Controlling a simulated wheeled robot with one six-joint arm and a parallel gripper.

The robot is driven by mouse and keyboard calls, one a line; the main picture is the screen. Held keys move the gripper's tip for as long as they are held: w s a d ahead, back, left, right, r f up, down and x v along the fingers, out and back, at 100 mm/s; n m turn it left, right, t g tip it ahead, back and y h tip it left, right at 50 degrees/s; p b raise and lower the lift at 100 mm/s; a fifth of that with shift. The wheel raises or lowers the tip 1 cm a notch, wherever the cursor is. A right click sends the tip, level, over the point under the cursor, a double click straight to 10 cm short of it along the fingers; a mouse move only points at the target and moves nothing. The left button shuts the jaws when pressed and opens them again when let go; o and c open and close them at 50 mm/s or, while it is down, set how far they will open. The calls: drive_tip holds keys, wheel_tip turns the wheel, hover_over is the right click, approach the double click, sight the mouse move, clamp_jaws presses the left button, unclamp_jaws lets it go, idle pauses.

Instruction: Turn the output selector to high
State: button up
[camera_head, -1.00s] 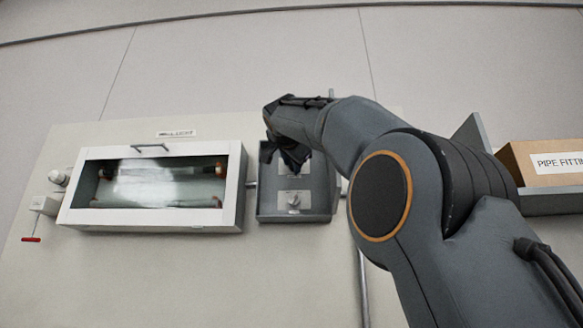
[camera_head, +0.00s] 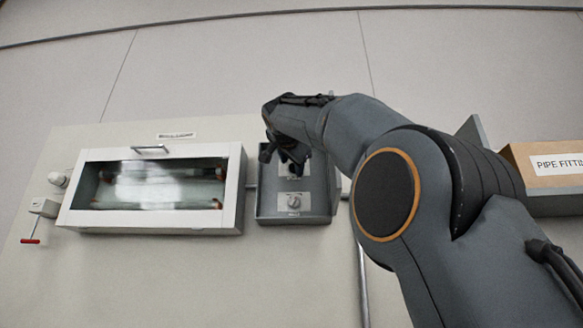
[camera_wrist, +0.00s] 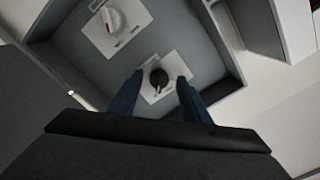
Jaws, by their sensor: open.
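A grey open-fronted box (camera_head: 264,205) on the wall panel holds two knobs, each on a pale labelled plate. The lower light knob (camera_head: 293,202) is clear in the head view; it also appears at the top left of the wrist view (camera_wrist: 114,19). A dark round knob (camera_wrist: 158,77) on the other plate has a small pointer. The labels are too small to read, so I cannot tell which is the output selector. My gripper (camera_wrist: 160,86) is open, its two fingers on either side of the dark knob. I cannot tell whether they touch it.
Left of the box is a white cabinet (camera_head: 236,190) with a glass front and top handle. A red-tipped lever (camera_head: 31,241) is further left. A carton (camera_head: 545,165) labelled pipe fittings sits in a holder at right. The box walls surround my fingers.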

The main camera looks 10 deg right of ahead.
drive_tip(key=b+v, duration=0.2)
drive_tip(key=v, duration=0.4)
drive_tip(key=shift+s+b, duration=0.35)
drive_tip(key=shift+s, duration=0.05)
drive_tip(key=shift+a, duration=0.15)
